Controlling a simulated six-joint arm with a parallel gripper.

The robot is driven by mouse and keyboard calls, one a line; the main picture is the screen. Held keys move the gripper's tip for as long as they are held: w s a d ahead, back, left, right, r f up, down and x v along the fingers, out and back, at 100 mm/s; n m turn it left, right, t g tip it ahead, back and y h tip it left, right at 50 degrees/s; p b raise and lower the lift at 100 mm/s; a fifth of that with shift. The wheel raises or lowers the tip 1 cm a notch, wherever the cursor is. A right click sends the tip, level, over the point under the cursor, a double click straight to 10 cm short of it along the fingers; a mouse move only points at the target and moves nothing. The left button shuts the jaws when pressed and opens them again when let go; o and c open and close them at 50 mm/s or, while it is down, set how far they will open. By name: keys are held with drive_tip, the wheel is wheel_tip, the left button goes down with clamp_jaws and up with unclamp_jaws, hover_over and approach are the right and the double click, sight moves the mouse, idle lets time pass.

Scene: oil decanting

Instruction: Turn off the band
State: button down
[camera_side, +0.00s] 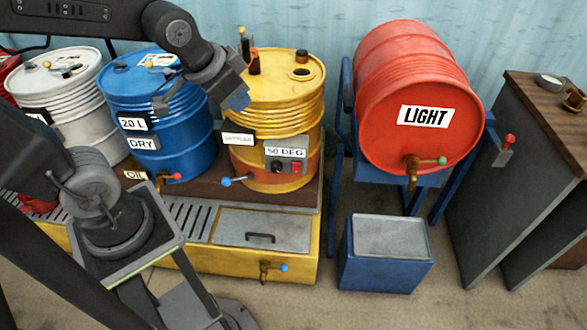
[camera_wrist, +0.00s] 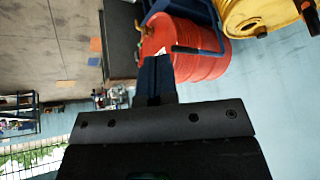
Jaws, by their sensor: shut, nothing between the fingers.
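The yellow drum (camera_side: 285,108) has an orange band (camera_side: 252,166) around its lower part. On the band is a grey control box (camera_side: 285,168) with a black knob (camera_side: 277,166) and a red switch (camera_side: 296,168), under a "50 DEG" label (camera_side: 285,152). The switch's position is too small to tell. My gripper (camera_side: 238,101) is at the upper left of the yellow drum, above the control box and apart from it. Its blue fingers, also in the wrist view (camera_wrist: 155,78), are shut and empty. The wrist view shows the yellow drum's top (camera_wrist: 252,20), not the control box.
A blue drum (camera_side: 155,105) and white drum (camera_side: 60,90) stand to the left. The red "LIGHT" drum (camera_side: 410,85) lies on a blue stand at right.

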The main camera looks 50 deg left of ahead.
drive_tip(key=w+a+f+m, duration=0.2)
drive_tip(key=w+a+f, duration=0.1)
drive_tip(key=w+f, duration=0.45)
drive_tip(key=w+a+f+m, duration=0.1)
drive_tip(key=w+a+f, duration=0.3)
drive_tip(key=w+f, duration=0.35)
drive_tip(key=a+f+m+t, duration=0.1)
drive_tip(key=f, duration=1)
drive_tip(key=a+f+m, duration=0.2)
drive_tip(key=f, duration=0.8)
drive_tip(key=shift+s+f+m+t, duration=0.3)
drive_tip(key=shift+s+f+t, duration=0.05)
drive_tip(key=shift+t, duration=0.05)
approach(300, 172)
drive_tip(key=shift+x, duration=2.2)
